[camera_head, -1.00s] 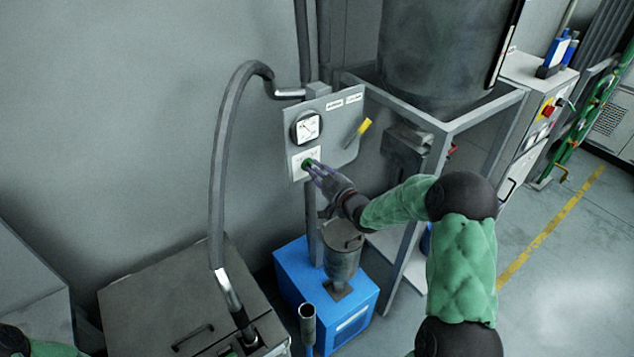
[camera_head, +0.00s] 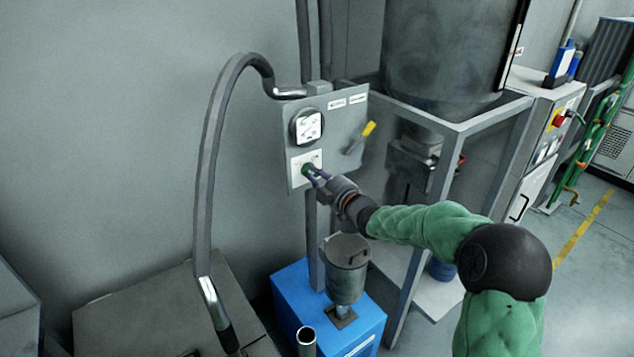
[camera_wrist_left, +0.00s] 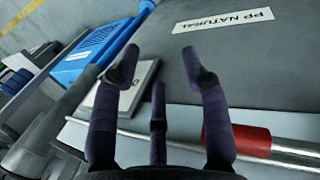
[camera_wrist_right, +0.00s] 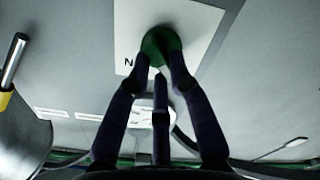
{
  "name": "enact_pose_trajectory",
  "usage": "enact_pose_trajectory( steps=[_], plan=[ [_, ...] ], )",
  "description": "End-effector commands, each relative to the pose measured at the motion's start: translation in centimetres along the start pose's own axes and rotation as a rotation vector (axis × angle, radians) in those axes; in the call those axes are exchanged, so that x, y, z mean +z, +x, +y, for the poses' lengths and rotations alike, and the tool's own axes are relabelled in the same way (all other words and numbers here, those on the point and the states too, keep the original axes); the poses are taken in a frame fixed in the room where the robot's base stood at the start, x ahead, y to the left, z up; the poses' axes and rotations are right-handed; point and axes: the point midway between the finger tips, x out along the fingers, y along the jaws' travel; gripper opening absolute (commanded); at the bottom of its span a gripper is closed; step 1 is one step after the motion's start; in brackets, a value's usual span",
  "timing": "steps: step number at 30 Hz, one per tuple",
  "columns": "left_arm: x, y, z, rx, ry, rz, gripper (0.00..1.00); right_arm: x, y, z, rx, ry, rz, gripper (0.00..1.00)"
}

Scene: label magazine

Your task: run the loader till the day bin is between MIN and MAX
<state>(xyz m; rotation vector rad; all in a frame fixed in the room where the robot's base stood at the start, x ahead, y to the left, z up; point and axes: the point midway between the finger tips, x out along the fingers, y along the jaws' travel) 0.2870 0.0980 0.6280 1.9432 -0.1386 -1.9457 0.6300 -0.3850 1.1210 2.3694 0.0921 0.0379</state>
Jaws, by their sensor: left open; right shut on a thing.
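A grey control panel (camera_head: 352,112) with a round gauge (camera_head: 306,126) and a yellow-handled lever (camera_head: 361,137) stands on a post. My right gripper (camera_head: 315,174) is shut on the green knob (camera_wrist_right: 160,46) on the panel's white plate; the fingers hide part of the knob and its lettering. A large grey bin (camera_head: 440,55) sits in a metal frame right of the panel, with a dark vertical strip on its right side. Its fill level cannot be read. My left gripper (camera_wrist_left: 158,72) is open and empty near a grey surface labelled PP NATURAL (camera_wrist_left: 222,19).
A blue unit (camera_head: 300,292) with a grey canister (camera_head: 346,268) stands below the panel. A grey hose (camera_head: 210,170) arches from the panel's post down to a grey box (camera_head: 150,310). A cabinet with a red button (camera_head: 558,120) and green pipes stand at the right.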

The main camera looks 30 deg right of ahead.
Motion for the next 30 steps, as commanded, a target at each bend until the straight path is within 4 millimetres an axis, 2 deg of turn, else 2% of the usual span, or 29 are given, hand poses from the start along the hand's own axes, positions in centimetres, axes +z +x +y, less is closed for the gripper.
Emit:
enact_pose_trajectory(
  steps=[17,18,20,30],
  plan=[
    [-0.02,0.46,-0.16,0.0,0.0,0.0,0.45,0.03,0.0,-0.13,-0.003,-0.031,-0.001,0.0],
    [-0.02,0.46,-0.17,0.0,0.0,0.0,0.45,0.03,0.0,-0.13,-0.003,-0.031,-0.001,0.29],
    [-0.02,0.47,-0.17,0.0,0.0,0.0,0.45,0.03,0.0,-0.13,-0.003,-0.031,-0.001,0.45],
    [-0.03,0.47,-0.17,0.0,0.0,0.0,0.45,0.0,-0.07,-0.04,-0.001,-0.03,0.0,0.45]
  ],
)
